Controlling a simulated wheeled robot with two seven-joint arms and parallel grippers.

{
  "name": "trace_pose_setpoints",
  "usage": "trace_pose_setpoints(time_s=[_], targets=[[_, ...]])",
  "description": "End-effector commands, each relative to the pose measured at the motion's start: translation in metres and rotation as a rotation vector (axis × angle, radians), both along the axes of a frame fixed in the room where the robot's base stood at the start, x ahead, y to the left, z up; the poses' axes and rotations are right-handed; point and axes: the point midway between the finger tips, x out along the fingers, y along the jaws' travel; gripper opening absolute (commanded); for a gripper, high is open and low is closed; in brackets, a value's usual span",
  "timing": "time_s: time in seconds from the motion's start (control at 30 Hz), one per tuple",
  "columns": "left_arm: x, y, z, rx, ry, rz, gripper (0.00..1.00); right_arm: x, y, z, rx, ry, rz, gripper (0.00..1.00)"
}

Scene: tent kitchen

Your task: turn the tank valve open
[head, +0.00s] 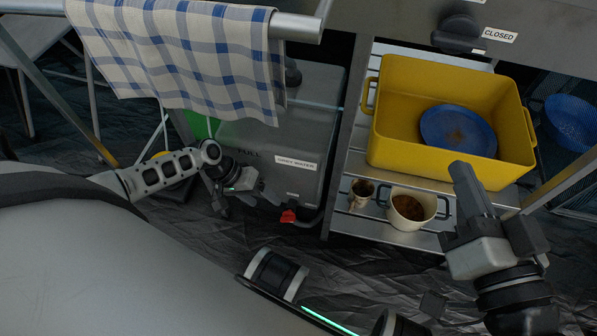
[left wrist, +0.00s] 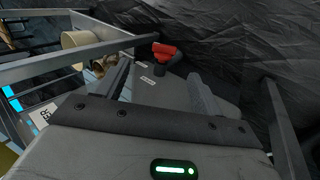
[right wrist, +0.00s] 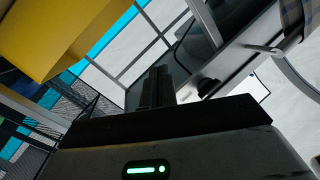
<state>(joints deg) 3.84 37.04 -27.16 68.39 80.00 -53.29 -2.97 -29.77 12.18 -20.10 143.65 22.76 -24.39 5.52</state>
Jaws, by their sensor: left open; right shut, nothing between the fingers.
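The grey water tank (head: 262,165) stands on the floor below the hanging towel, with a printed label on its front. Its red valve handle (head: 289,215) is low at the tank's bottom right. My left gripper (head: 262,194) is open, to the left of the valve and apart from it. In the left wrist view the red valve (left wrist: 163,50) shows ahead, between and beyond the open fingers. My right gripper (head: 461,172) is shut and empty, in front of the yellow tub. Its closed fingers (right wrist: 156,75) also show in the right wrist view.
A yellow tub (head: 400,140) with a blue plate (head: 465,118) sits on the shelf at right. Two cups, one large (head: 407,222) and one small (head: 356,203), stand below it. The checked towel (head: 185,55) hangs above the tank. A metal post (head: 345,120) stands right of the tank.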

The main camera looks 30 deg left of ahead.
Motion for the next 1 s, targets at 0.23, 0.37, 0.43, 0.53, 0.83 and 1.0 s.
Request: trace_pose_setpoints(time_s=[0.23, 0.37, 0.43, 0.53, 0.83, 1.0], targets=[[-0.001, 0.006, -0.016, -0.009, 0.039, 0.025, 0.67, 0.005, -0.001, 0.005, -0.019, -0.078, -0.008, 0.0], [0.003, -0.006, -0.036, -0.009, 0.037, 0.024, 0.67, 0.013, -0.004, 0.02, -0.058, -0.231, -0.028, 0.0], [0.005, -0.014, -0.049, -0.009, 0.037, 0.024, 0.67, 0.017, -0.006, 0.033, -0.086, -0.343, -0.043, 0.0], [0.007, -0.025, -0.067, -0.008, 0.035, 0.024, 0.67, 0.018, -0.007, 0.051, -0.124, -0.505, -0.061, 0.0], [0.013, -0.048, -0.101, -0.007, 0.035, 0.025, 0.67, 0.004, -0.006, 0.092, -0.2, -0.883, -0.09, 0.0], [0.014, -0.053, -0.105, -0.007, 0.033, 0.024, 0.67, -0.001, -0.005, 0.1, -0.212, -0.951, -0.095, 0.0]])
